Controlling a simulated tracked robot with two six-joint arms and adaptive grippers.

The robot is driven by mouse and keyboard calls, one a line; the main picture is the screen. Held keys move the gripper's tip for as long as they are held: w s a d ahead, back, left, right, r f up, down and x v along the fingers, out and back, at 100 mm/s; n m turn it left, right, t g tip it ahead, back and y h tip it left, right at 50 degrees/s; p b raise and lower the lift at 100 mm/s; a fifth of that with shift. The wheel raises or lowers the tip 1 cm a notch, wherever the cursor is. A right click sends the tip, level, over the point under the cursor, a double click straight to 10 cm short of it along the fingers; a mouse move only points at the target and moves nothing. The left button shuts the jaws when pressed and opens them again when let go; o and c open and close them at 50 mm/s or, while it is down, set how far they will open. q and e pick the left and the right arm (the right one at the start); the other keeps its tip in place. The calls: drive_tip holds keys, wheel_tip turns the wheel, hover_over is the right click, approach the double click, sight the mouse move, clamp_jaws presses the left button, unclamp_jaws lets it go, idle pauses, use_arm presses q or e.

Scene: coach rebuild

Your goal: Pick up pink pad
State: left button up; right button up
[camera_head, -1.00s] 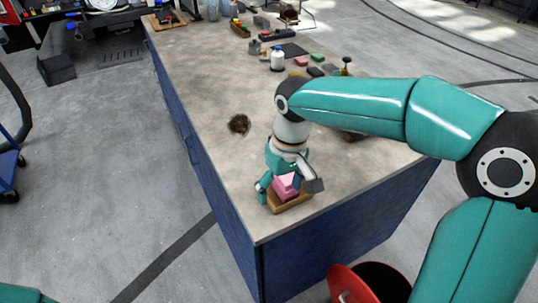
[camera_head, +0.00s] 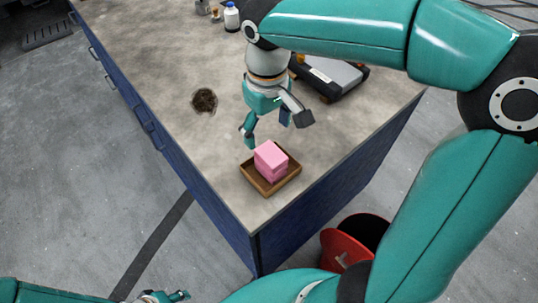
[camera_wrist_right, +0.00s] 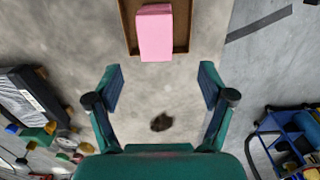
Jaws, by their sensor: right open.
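The pink pad (camera_head: 270,160) is a block that sits in a shallow brown wooden tray (camera_head: 259,184) near the front corner of the workbench. In the right wrist view the pad (camera_wrist_right: 154,33) shows at the top, beyond my fingertips, with the tray (camera_wrist_right: 128,22) around it. My right gripper (camera_head: 275,128) is open and empty, above the bench and just behind the tray. Its two fingers (camera_wrist_right: 160,88) are spread wide in the wrist view, with bare bench between them. My left gripper (camera_head: 165,296) shows only partly at the bottom edge.
A dark device with a light panel (camera_head: 330,75) lies on the bench behind my right arm. A dark stain (camera_head: 204,100) marks the bench top. A white bottle (camera_head: 231,17) stands farther back. A red bin (camera_head: 345,247) stands on the floor beside the bench.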

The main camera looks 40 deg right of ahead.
sight(271, 153)
drive_tip(key=f, duration=0.8)
drive_tip(key=shift+s+d+p, duration=0.15)
drive_tip(key=shift+d+p, duration=0.15)
drive_tip(key=shift+c, duration=0.3)
drive_tip(key=c, duration=0.9)
